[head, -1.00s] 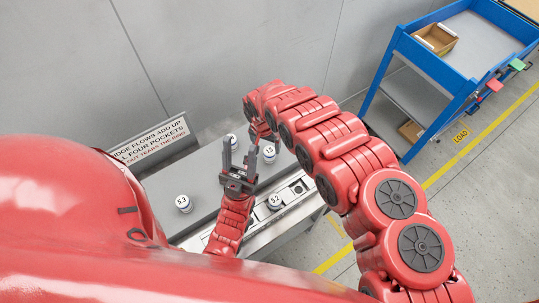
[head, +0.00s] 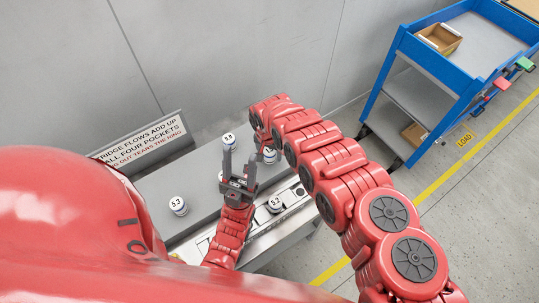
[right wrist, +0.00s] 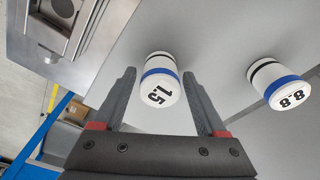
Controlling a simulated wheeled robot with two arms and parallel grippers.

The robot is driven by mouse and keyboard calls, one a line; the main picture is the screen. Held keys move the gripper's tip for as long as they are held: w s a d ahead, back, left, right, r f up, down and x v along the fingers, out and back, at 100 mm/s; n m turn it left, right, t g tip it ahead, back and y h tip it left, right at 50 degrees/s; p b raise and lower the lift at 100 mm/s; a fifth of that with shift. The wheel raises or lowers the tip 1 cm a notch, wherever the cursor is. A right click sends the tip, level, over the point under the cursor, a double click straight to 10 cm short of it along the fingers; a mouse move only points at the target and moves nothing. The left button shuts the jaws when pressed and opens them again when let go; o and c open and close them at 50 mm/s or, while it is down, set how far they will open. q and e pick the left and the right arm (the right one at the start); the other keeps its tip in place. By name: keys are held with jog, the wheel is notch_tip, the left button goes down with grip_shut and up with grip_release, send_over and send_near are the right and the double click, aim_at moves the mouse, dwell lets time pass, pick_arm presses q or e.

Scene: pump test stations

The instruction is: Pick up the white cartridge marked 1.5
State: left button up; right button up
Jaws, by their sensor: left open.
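The white cartridge marked 1.5 (right wrist: 161,82), with a blue band, stands on the grey table. In the right wrist view it shows between the tips of my right gripper (right wrist: 160,76), which is open with a small gap on each side. In the head view the cartridge (head: 269,155) is partly hidden by my right arm, and the right gripper's fingers are mostly hidden there. My left gripper (head: 240,160) is open and empty, pointing up, left of that cartridge.
Other white cartridges stand near: 8.8 (head: 228,141), also in the right wrist view (right wrist: 277,84), 5.3 (head: 178,206), and 5.2 (head: 275,204) by the metal fixture (head: 294,192). A sign (head: 150,141) stands behind. A blue cart (head: 455,75) is at the right.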

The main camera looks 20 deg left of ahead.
grip_shut()
jog(key=shift+w+r, duration=0.1)
jog(key=shift+w, duration=0.05)
